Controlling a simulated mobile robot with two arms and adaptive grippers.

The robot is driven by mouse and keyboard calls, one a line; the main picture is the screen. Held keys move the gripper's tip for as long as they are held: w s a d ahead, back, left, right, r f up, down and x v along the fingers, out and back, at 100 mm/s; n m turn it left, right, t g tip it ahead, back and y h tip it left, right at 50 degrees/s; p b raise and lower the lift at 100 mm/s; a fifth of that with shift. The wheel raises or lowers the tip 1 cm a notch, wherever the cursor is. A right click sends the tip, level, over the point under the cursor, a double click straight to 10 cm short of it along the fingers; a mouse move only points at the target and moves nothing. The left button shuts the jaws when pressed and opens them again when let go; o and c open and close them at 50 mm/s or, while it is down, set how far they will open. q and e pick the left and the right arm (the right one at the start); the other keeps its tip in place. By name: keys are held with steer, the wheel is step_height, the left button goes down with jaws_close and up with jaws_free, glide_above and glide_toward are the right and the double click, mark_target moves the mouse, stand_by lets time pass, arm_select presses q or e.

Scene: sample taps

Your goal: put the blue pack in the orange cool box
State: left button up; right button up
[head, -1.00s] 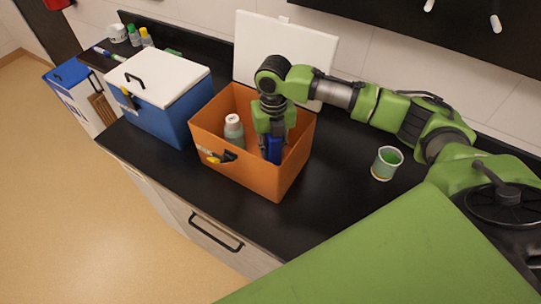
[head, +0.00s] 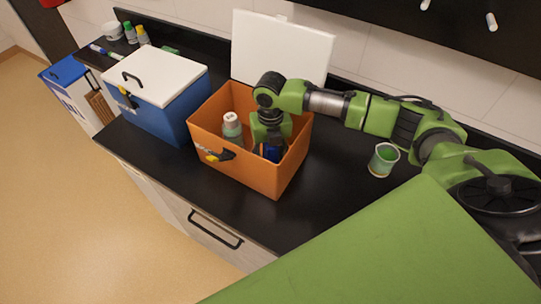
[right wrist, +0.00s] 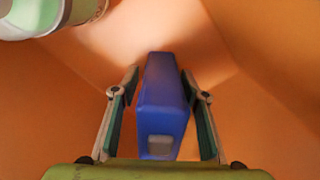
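The orange cool box (head: 239,174) stands on the black worktop with its white lid (head: 282,50) raised behind it. My right gripper (head: 268,146) is low inside the box, and its fingertips are hidden by the box wall in the head view. The blue pack (head: 272,153) is inside the box at the right. In the right wrist view the blue pack (right wrist: 161,105) lies between the two fingers (right wrist: 161,76), with narrow orange gaps along its sides, so the fingers look slightly open around it. Whether the pack touches the floor is unclear. My left gripper is not in view.
A white-capped bottle (head: 232,127) is in the box, left of my gripper. A blue cool box (head: 160,112) with a closed white lid stands to the left. A green-filled cup (head: 383,160) stands to the right. Bare worktop lies between the box and the cup.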

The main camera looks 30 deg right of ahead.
steer(key=shift+r, duration=0.1)
step_height(320, 180, up, 11)
steer(key=b, duration=0.3)
steer(key=shift+r, duration=0.6)
